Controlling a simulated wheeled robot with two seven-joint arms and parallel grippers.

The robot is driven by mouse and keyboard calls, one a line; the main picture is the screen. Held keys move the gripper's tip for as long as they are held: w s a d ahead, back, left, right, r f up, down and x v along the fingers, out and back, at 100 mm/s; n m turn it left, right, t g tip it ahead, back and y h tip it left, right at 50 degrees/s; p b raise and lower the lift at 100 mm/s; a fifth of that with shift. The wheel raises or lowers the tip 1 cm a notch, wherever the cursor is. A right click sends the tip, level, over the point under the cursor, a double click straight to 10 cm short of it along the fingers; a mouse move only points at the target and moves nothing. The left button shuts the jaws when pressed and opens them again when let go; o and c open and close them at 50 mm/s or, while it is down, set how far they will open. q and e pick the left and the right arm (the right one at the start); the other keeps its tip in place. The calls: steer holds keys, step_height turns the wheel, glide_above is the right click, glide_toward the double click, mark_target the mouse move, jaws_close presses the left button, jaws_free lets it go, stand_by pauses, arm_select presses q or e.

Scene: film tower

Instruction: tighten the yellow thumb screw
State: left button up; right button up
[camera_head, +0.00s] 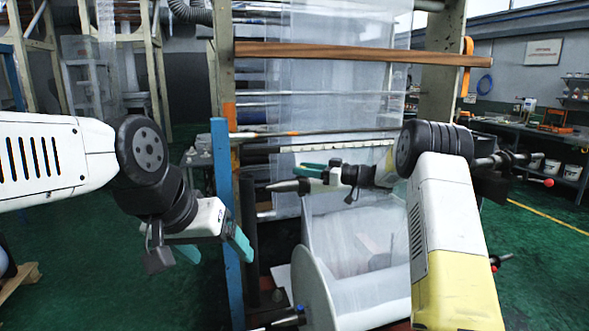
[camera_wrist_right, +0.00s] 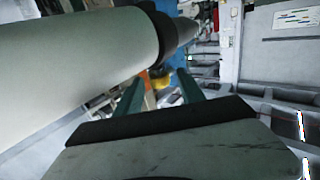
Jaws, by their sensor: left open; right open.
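The yellow thumb screw (camera_wrist_right: 160,77) appears as a small yellow shape beyond my right gripper's fingertips in the right wrist view, roughly between them. I cannot make it out in the head view. My right gripper (camera_wrist_right: 160,90) is open with teal fingers and holds nothing I can see. In the head view the right gripper (camera_head: 310,173) points left, in front of the film web. My left gripper (camera_head: 214,248) is open and empty, with its teal fingers apart, near a blue upright post (camera_head: 228,215).
A pale roller (camera_wrist_right: 70,65) with a black end lies close along the left of the right wrist view. A large white film roll (camera_head: 365,245) sits below my right arm. A wooden bar (camera_head: 350,53) crosses above. Green floor (camera_head: 110,280) is open at left.

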steer(key=shift+x, duration=2.15)
jaws_close()
